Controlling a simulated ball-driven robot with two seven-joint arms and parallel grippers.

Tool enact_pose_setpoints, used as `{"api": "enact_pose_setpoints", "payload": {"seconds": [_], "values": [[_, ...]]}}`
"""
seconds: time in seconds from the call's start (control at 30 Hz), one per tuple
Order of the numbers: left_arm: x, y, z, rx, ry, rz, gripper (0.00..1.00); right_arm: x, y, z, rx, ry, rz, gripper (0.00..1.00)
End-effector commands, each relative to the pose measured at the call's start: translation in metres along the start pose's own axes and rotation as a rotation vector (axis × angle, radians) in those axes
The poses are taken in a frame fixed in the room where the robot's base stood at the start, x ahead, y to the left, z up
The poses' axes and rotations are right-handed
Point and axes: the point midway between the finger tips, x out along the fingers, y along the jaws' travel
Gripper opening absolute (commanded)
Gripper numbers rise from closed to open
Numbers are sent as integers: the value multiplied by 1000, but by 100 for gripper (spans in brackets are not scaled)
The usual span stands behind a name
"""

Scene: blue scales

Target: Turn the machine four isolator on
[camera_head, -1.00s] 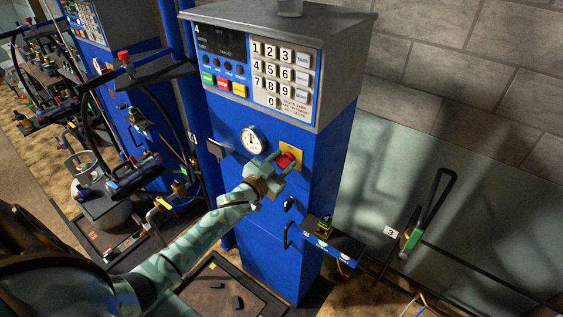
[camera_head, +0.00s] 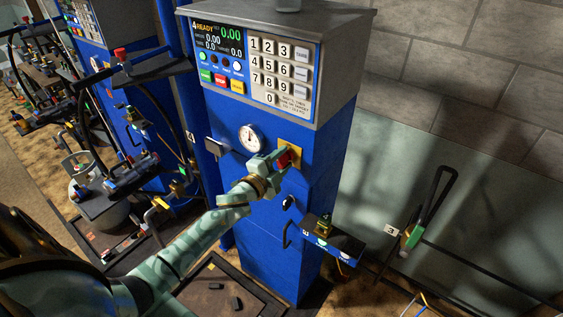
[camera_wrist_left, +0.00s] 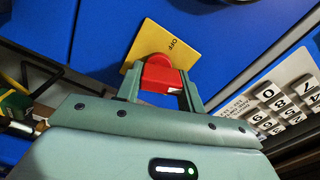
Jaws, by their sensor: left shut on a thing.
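The machine four cabinet (camera_head: 262,206) is blue with a grey top, and its display (camera_head: 218,40) is lit and reads "4 READY" with 0.00 values. The isolator is a red knob (camera_head: 289,155) on a yellow plate (camera_head: 293,148) on the cabinet front. My left gripper (camera_head: 279,160) is shut on the red knob. The rest of the plate's lettering is hidden. My right gripper is not in view.
A round gauge (camera_head: 251,138) is just left of the isolator, and the keypad (camera_head: 278,70) is above. A small shelf (camera_head: 333,240) juts out at the lower right. A neighbouring blue machine (camera_head: 135,120) with black hoses stands to the left.

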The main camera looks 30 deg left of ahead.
Motion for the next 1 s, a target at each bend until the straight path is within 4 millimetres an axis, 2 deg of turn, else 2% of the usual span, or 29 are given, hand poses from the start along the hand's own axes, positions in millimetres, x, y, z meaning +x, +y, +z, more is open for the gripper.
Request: {"api": "enact_pose_setpoints", "payload": {"seconds": [0.43,1.0], "values": [[0,3,-1,281,0,2,15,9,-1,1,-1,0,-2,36],[0,3,-1,350,1,2,15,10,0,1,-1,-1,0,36]]}}
